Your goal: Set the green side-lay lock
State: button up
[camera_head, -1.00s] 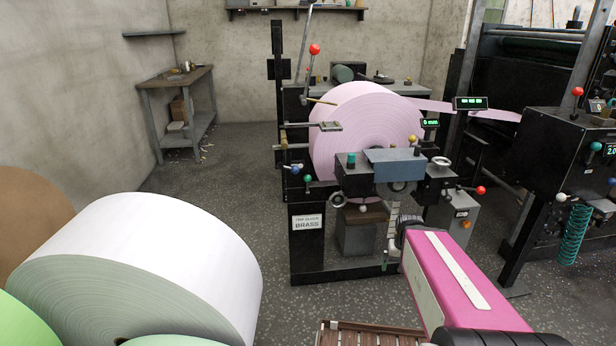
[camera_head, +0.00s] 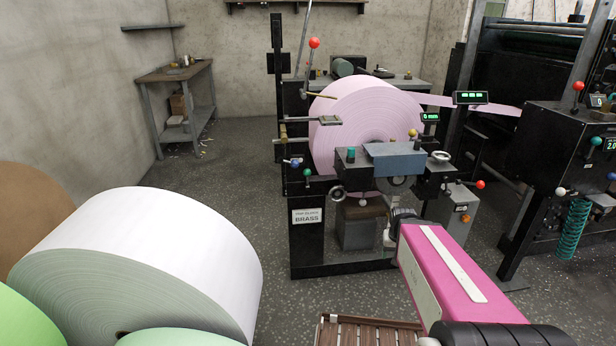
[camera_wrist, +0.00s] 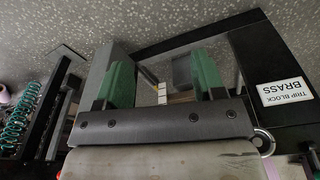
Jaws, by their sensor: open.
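A green ball knob (camera_head: 307,172) shows on the left side of the black roll stand, just below a blue knob (camera_head: 295,163). A teal knob (camera_head: 351,154) stands higher, left of the blue-grey block. I cannot tell from any label which is the side-lay lock. My gripper (camera_wrist: 163,77) is open in the wrist view, its two green fingers apart with nothing held. It is low in front of the stand, right of the green knob; in the head view it is mostly hidden by my pink arm. Neither knob is recognisable in the wrist view.
The stand carries a large pink roll (camera_head: 365,120) and a "BRASS" sign (camera_head: 308,216), also in the wrist view (camera_wrist: 286,92). Red (camera_head: 480,184) and yellow (camera_head: 413,132) knobs are nearby. A white roll (camera_head: 150,255) fills the left foreground. Floor is clear left of the stand.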

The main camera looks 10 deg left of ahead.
jog(key=w+a+t, duration=0.5)
jog(key=w+a, duration=0.1)
jog(key=w, duration=0.3)
jog(key=n+t+y, duration=0.5)
jog(key=t+y, duration=0.3)
jog(key=t, duration=0.1)
send_near(307, 179)
jog(key=x, duration=0.9)
jog(key=shift+r, duration=0.45)
jog(key=shift+d, duration=0.15)
grip_shut()
jog(key=shift+t, duration=0.3)
